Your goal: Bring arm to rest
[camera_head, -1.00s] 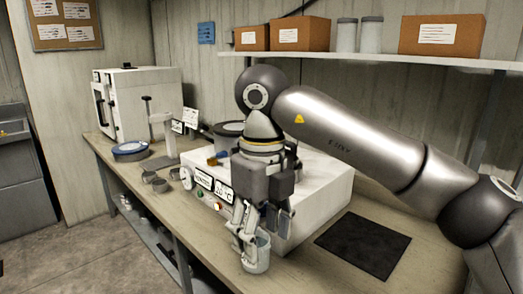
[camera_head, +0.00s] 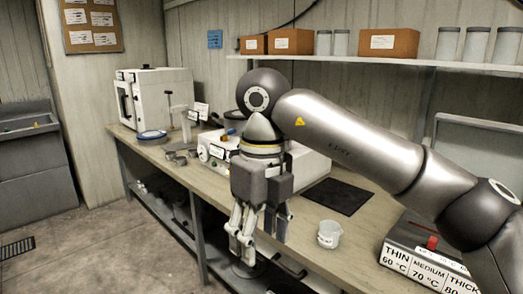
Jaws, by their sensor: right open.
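My right arm reaches in from the right, with its dark wrist bent downward. My right gripper (camera_head: 256,240) points down with its fingers apart and nothing between them. It hangs in front of the bench's front edge, with the dark under-bench area behind it. A small white cup (camera_head: 329,235) stands upright on the bench to the right of the gripper, clear of it. My left gripper is not in view.
The bench (camera_head: 380,210) carries a white box unit (camera_head: 310,165), a dark mat (camera_head: 337,196), a white oven (camera_head: 150,98) and a labelled temperature unit (camera_head: 425,250) at lower right. A shelf (camera_head: 400,64) holds boxes and jars. Floor (camera_head: 110,240) is free at left.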

